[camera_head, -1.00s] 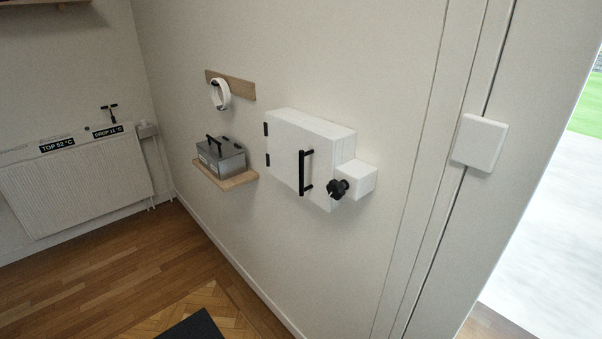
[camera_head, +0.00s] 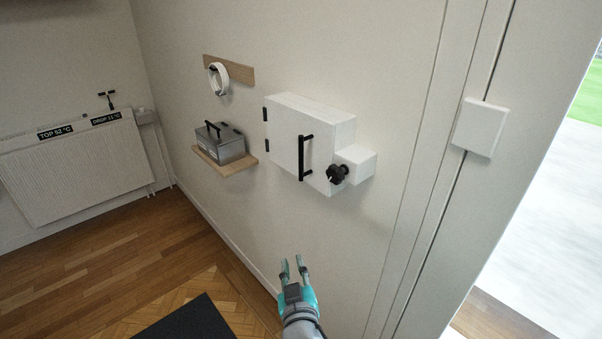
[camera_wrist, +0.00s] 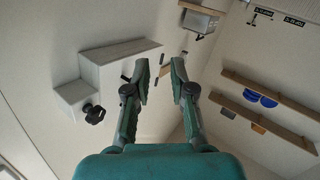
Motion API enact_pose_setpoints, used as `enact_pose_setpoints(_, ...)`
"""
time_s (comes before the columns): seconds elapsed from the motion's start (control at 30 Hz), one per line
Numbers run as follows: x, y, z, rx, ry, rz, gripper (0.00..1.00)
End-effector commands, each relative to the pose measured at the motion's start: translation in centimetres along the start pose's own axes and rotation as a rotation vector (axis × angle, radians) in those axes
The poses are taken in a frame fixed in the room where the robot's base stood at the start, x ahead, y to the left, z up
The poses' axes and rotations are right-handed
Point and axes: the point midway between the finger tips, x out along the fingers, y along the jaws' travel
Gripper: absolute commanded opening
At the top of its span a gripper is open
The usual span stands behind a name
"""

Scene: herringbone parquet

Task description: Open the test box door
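The white test box (camera_head: 338,132) is fixed to the wall. Its door (camera_head: 285,143) faces me and looks shut, with black hinges at its left edge and a vertical black bar handle (camera_head: 302,158) near its right edge. A black knob (camera_head: 337,174) sits on a small white block (camera_head: 358,163) at the box's right. My gripper (camera_head: 292,262) is open and empty, below the box and apart from it. In the wrist view, the open fingers (camera_wrist: 159,70) show with the box (camera_wrist: 118,52) and knob (camera_wrist: 94,114) to their left.
A grey metal case (camera_head: 222,144) stands on a wooden wall shelf (camera_head: 228,168) left of the box. A white ring (camera_head: 219,78) hangs above it. A white wall plate (camera_head: 480,127) is at the right. A radiator (camera_head: 70,172) stands far left. The wall below the box is clear.

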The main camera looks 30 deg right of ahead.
Motion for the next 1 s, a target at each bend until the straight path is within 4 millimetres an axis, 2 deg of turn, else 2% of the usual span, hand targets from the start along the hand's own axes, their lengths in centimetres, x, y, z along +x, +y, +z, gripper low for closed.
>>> enact_pose_setpoints(0.03, 1.1, 0.1, -1.9, 0.017, 0.013, 0.032, 0.23)
enact_pose_setpoints(0.2, 3.6, 1.3, -7.3, 0.080, 0.031, 0.151, 0.23)
enact_pose_setpoints(0.4, 5.3, 2.9, -13.5, 0.174, 0.050, 0.284, 0.23)
enact_pose_setpoints(0.5, 5.6, 3.7, -15.8, 0.216, 0.055, 0.335, 0.23)
enact_pose_setpoints(0.7, 5.8, 4.5, -17.9, 0.262, 0.059, 0.388, 0.23)
enact_pose_setpoints(0.87, 6.6, 4.9, -18.1, 0.265, 0.058, 0.394, 0.23)
enact_pose_setpoints(1.0, 8.4, 5.8, -18.1, 0.264, 0.058, 0.395, 0.23)
